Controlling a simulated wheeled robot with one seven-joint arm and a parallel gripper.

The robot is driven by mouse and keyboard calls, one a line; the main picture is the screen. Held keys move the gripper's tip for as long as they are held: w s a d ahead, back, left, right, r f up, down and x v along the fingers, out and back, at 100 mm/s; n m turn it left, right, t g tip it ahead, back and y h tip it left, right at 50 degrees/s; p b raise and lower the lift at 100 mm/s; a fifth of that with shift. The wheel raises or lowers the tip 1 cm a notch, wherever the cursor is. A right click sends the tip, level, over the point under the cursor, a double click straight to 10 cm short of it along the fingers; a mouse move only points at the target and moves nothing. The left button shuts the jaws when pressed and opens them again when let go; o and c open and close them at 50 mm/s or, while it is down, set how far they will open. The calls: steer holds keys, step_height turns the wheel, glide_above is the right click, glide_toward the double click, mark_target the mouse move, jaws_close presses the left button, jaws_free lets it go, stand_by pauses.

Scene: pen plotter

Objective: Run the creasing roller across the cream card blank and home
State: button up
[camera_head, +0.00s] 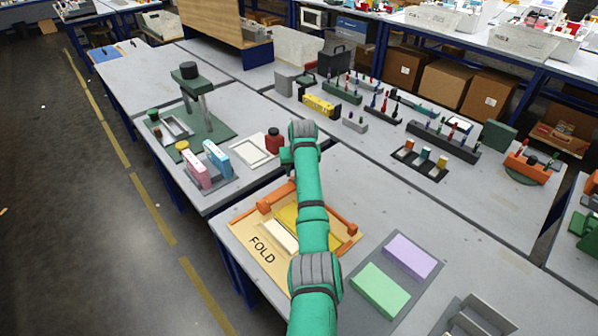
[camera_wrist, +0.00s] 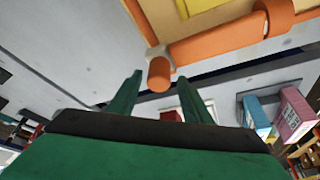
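The orange creasing roller (camera_head: 275,197) lies across the far side of the wooden board marked FOLD (camera_head: 252,243), partly hidden by my arm. In the wrist view its orange bar (camera_wrist: 215,42) ends in a rounded knob with a grey collar. The cream card blank (camera_head: 279,236) lies on the board beside a yellow panel (camera_head: 289,214). My gripper (camera_wrist: 160,77) is open. Its two green fingers are apart, with the knob showing between and just past the tips; contact cannot be told. In the head view the fingers are mostly hidden by my arm.
A purple block (camera_head: 410,256) and a green block (camera_head: 380,289) lie on a grey mat right of the board. Pink and blue boxes (camera_head: 217,159), a framed white card (camera_head: 254,149) and a red jar (camera_head: 274,140) stand on the table beyond.

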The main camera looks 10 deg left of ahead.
steer(key=v, duration=1)
steer(key=shift+r, duration=0.35)
steer(key=shift+s, duration=0.1)
